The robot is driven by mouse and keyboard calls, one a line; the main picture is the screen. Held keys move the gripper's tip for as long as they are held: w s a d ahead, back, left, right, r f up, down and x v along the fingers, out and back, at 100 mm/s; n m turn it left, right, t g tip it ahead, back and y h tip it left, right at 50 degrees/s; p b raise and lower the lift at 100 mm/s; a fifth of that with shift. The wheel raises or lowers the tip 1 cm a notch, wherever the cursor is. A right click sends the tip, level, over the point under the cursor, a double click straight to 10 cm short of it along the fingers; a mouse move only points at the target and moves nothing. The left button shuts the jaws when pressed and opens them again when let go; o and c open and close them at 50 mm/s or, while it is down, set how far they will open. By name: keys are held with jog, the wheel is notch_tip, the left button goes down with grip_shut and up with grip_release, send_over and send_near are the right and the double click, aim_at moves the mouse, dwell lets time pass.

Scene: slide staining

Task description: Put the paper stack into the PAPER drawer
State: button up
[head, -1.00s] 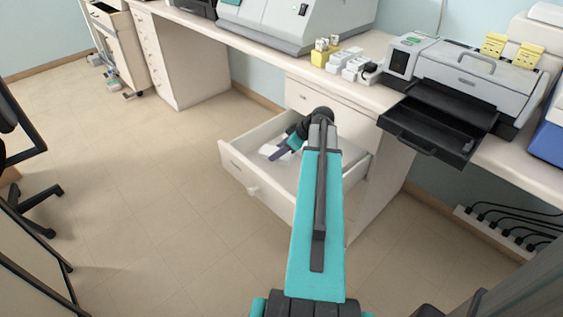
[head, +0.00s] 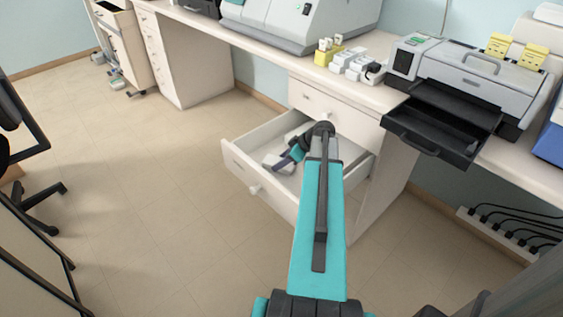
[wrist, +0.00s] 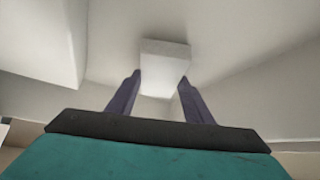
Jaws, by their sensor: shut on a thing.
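The paper stack is a small white block (wrist: 165,58) in the wrist view, between the two purple fingers of my gripper (wrist: 160,78). My gripper is shut on it. In the head view my gripper (head: 280,164) reaches down inside the open lower drawer (head: 262,192), with the white stack partly hidden at its fingertips. The drawer is pulled out under the counter, and its front has a round knob. I cannot read a label on it. Whether the stack touches the drawer floor is not clear.
A closed drawer (head: 335,112) sits just above the open one. A grey printer (head: 470,75) with a black tray (head: 440,130) jutting over the counter edge stands at right. The floor (head: 160,210) left of the drawer is clear. A dark chair (head: 35,200) stands at far left.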

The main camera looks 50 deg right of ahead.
jog(key=shift+f, duration=0.3)
jog(key=o, duration=1.1)
jog(key=shift+r, duration=0.2)
jog(key=v, duration=1.2)
jog(key=shift+s+f, duration=0.1)
jog(key=shift+f, duration=0.05)
